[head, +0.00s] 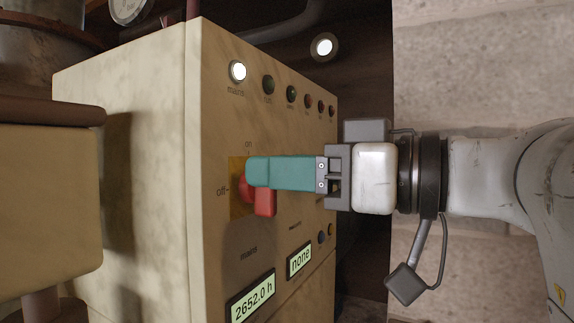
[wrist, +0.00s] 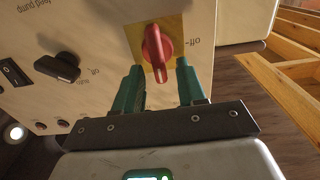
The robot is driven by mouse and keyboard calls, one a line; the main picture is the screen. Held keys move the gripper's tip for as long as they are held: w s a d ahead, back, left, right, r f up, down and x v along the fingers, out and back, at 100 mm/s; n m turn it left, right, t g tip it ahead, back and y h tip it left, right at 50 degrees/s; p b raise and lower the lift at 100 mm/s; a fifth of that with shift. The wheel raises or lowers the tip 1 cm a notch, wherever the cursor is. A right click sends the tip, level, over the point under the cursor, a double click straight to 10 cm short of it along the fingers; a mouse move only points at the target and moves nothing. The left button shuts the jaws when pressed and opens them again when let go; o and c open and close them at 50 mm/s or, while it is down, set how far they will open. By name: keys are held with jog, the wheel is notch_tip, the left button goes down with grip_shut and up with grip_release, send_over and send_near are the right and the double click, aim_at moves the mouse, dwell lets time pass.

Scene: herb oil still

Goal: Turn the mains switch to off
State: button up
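The mains switch is a red rotary knob (head: 265,203) on a yellow plate (head: 236,188) on the front of a cream cabinet. Its label "on" is above and "off" is to the left. In the wrist view the knob (wrist: 157,46) stands lengthwise up the picture, across from the "off" mark at its right, so it appears to line up with "on". My gripper (wrist: 157,68) has its teal fingers apart, one on each side of the knob, with gaps showing. In the head view my gripper (head: 250,171) hides part of the knob.
The mains lamp (head: 238,71) above is lit white. A row of small dark lamps runs to its right. Two displays (head: 251,299) sit below the switch. The wrist view shows a black feed pump knob (wrist: 58,67) and a wooden frame (wrist: 275,85).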

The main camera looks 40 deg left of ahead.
jog(key=shift+c, duration=0.2)
grip_shut()
jog(key=shift+n, duration=0.4)
jog(key=shift+s+d+f+n+b, duration=0.1)
jog(key=shift+s+f+n+b, duration=0.25)
jog(key=shift+n+b, duration=1.85)
jog(key=shift+s+d+f+n+b, duration=0.1)
jog(key=shift+s+f+n+b, duration=0.4)
jog(key=shift+n, duration=3.15)
jog(key=shift+s+f+n+b, duration=0.15)
jog(key=shift+n+b, duration=1.4)
jog(key=shift+n, duration=1.4)
jog(key=shift+w+f, duration=0.1)
jog(key=shift+o, duration=0.2)
grip_release()
